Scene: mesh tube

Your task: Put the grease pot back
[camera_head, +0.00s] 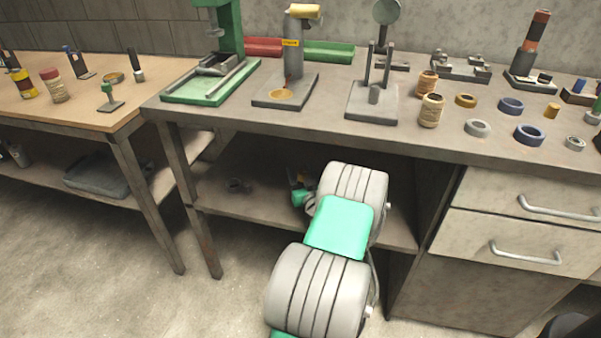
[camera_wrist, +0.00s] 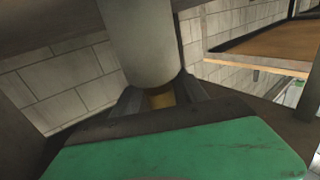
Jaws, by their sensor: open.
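My gripper (camera_wrist: 160,96) is open; in the head view it reaches under the bench, above the lower shelf, mostly hidden by my own arm. In the wrist view a small brownish-yellow thing (camera_wrist: 161,98) shows between the fingers, below a large grey cylinder (camera_wrist: 140,42). I cannot tell whether it touches the fingers, or whether it is the grease pot. Two tan jars, one nearer (camera_head: 432,111) and one farther (camera_head: 427,83), stand on the benchtop. No pot is clearly marked as grease.
The benchtop (camera_head: 335,124) overhangs the lower shelf (camera_head: 262,204). A drawer cabinet (camera_head: 515,240) closes the right side; a bench leg (camera_head: 205,245) stands left. A green press (camera_head: 215,75), bases and several rings crowd the benchtop. A wooden table (camera_head: 100,118) stands left.

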